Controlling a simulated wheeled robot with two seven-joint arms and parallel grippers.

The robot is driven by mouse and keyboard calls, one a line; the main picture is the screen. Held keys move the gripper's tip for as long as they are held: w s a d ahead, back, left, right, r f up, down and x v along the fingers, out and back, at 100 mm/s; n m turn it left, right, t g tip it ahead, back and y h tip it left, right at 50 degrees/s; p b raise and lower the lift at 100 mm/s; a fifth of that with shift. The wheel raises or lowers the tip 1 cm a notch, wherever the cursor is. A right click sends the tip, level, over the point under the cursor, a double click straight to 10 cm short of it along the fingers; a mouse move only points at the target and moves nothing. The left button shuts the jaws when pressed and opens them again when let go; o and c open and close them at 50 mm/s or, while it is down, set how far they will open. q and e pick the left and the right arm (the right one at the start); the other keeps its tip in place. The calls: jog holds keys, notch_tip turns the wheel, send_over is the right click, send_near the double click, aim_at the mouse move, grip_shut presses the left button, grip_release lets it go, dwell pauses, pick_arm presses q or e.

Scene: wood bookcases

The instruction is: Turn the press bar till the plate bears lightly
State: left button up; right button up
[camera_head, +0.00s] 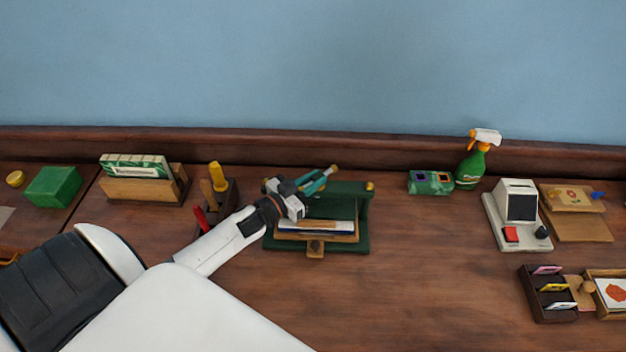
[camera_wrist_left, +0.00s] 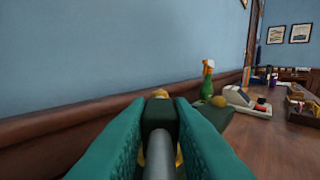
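The green press (camera_head: 362,225) stands on the desk near the middle of the head view. A wooden board and papers (camera_head: 318,228) lie in it under the frame. My left gripper (camera_head: 325,176) is over the press's upper left part, its teal fingers apart. In the left wrist view the fingers (camera_wrist_left: 160,110) flank a grey metal rod (camera_wrist_left: 161,155) and a dark green block, with a brass knob (camera_wrist_left: 159,93) beyond. Whether the fingers touch the rod cannot be told. The plate's contact with the papers is hidden. My right gripper is not in view.
A pen holder (camera_head: 229,192) with red and yellow handles stands close left of my arm. A green patterned box (camera_head: 430,183) and a spray bottle (camera_head: 470,168) stand right of the press. A wood ledge (camera_head: 400,152) runs behind.

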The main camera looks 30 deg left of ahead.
aim_at(312, 177)
pick_arm(q)
grip_shut()
jog(key=shift+w+a+f+m+g+h+b, duration=0.1)
jog(key=shift+m+g+h+b, duration=0.1)
jog(key=shift+m+h, duration=0.4)
jog(key=shift+a+m+g+h+b, duration=0.1)
jog(key=shift+m+g+h, duration=0.1)
jog(key=shift+m+h, duration=0.35)
jog(key=shift+m+g+h+b, duration=0.45)
jog(key=shift+g+h+b, duration=0.1)
jog(key=shift+h, duration=0.6)
jog(key=shift+m+g+h, duration=0.25)
jog(key=shift+m+h, duration=0.15)
jog(key=shift+h, duration=0.1)
jog(key=o, duration=0.8)
grip_release()
jog(key=shift+c, duration=0.2)
notch_tip(312, 177, up, 10)
jog(key=shift+r+b, duration=0.1)
jog(key=shift+b, duration=0.55)
